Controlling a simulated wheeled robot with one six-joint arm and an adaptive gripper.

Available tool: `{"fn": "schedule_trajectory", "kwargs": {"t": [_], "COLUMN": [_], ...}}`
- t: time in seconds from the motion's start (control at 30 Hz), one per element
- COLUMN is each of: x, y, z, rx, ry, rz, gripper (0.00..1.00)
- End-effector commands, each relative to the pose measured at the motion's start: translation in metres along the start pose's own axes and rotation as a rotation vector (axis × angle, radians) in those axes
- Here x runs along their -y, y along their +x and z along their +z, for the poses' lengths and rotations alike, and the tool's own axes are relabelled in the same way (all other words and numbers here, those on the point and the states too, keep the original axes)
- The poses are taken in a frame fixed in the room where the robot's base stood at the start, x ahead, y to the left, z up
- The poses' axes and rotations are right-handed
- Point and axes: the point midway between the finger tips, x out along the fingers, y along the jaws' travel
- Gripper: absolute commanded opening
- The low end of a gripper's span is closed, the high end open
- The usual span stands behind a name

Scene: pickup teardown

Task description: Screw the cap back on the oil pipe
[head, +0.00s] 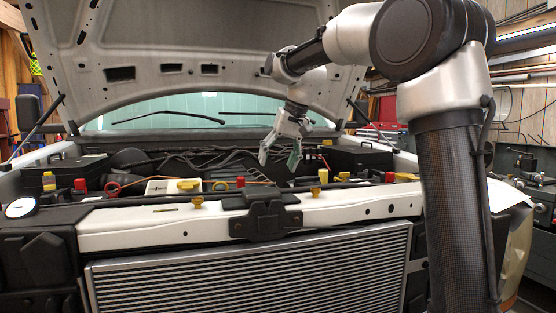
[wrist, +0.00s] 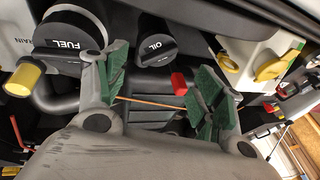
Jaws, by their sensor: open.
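My gripper (head: 279,158) hangs open over the engine bay, with green pads on its fingers. In the wrist view its two fingers (wrist: 163,92) are spread apart with nothing held between them. A dark round part marked OIL (wrist: 157,44) shows just beyond the fingers, near the top middle. I cannot tell whether it is a loose cap or one seated on the oil pipe. A larger dark round part marked FUEL (wrist: 67,44) is to its left, partly behind the left finger. No separate oil cap can be made out in the head view.
A yellow cap (wrist: 272,68) sits on a white tank at right. A red block (wrist: 179,83) and a thin orange rod show between the fingers, beyond them. The raised hood (head: 190,45) is above; the white front crossmember (head: 140,226) and radiator grille are in front.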

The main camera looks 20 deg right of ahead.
Motion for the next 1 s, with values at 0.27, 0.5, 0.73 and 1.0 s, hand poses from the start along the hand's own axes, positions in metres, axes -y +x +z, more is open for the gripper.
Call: {"fn": "schedule_trajectory", "kwargs": {"t": [0.27, 0.5, 0.73, 1.0], "x": [0.000, 0.000, 0.001, 0.000], "y": [0.001, 0.012, 0.049, 0.076], "z": [-0.002, -0.002, -0.002, -0.003], "rx": [-0.010, -0.010, -0.007, -0.010], "ry": [-0.604, -0.717, -0.715, -0.713], "rz": [0.002, 0.002, 0.002, 0.002], "gripper": [0.68, 0.68, 0.68, 0.68]}}
